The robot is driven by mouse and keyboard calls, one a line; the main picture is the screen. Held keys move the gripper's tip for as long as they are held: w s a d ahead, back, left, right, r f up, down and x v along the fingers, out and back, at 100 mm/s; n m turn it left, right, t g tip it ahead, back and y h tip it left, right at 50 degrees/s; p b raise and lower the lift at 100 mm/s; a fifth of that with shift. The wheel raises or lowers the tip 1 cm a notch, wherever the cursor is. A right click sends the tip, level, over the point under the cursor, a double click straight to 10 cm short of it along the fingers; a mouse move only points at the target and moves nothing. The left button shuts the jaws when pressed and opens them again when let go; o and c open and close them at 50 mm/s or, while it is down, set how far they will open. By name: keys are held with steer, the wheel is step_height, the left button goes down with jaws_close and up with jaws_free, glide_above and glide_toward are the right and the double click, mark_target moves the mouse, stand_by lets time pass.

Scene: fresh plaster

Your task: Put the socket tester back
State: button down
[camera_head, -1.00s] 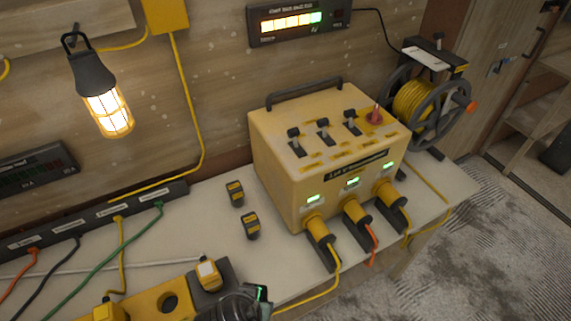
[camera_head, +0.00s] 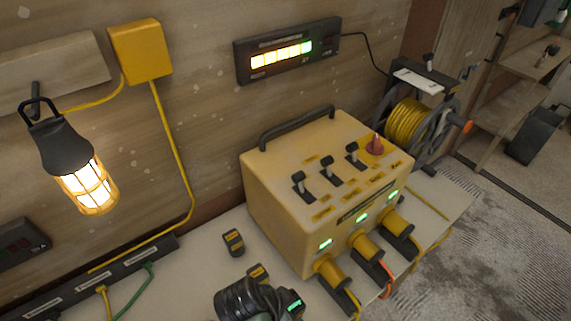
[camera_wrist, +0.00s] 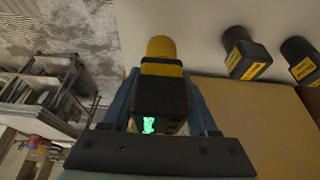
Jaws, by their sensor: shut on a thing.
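The socket tester (camera_wrist: 164,98) is a black block with a lit green display and a rounded yellow end. My gripper (camera_wrist: 160,78) is shut on it, with one blue finger on each side. In the head view, a dark part with a green display (camera_head: 292,304) shows at the bottom, left of the yellow power box (camera_head: 285,205). The tester's yellow end points away from my wrist, towards the pale table top. Whether it touches anything there is not clear.
Two small black-and-yellow blocks (camera_head: 233,242) (camera_head: 257,272) stand on the table (camera_head: 190,275); the nearer is partly covered. Three yellow plugs with cables fill the box's front. A lit caged lamp (camera_head: 85,185) hangs left. A cable reel (camera_head: 410,122) stands behind the box.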

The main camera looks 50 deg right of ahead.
steer(key=shift+f, duration=2.45)
steer(key=shift+f, duration=0.1)
steer(key=shift+c, duration=0.8)
jaws_free()
steer(key=v, duration=1.2)
steer(key=shift+a, duration=0.15)
